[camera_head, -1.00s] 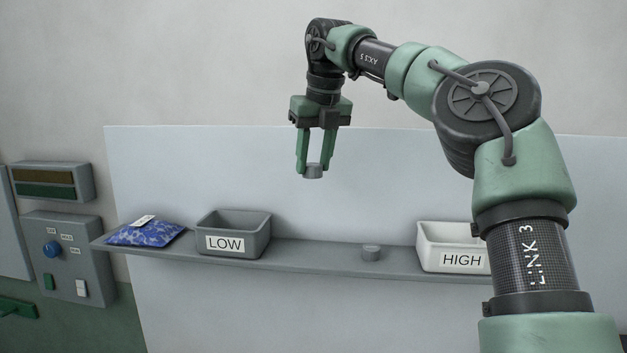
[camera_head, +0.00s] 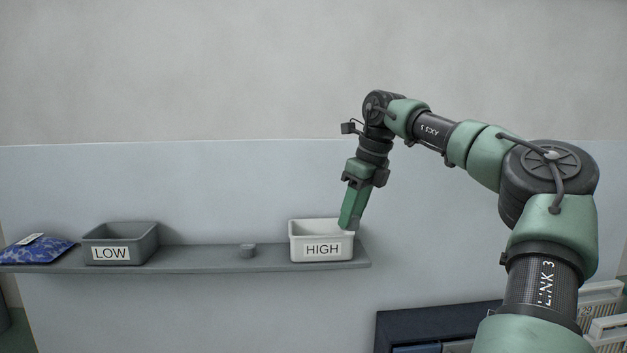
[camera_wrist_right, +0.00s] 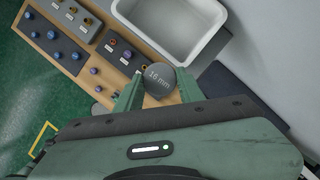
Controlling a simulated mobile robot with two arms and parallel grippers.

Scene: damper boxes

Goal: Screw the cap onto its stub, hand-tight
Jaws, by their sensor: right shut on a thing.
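The cap is apart from the blue stubs; part of the board is hidden behind the gripper. My left gripper is not in view.
The white bin's open top shows in the wrist view (camera_wrist_right: 222,45). A dark cabinet (camera_head: 400,325) and white crates (camera_head: 600,292) stand lower right.

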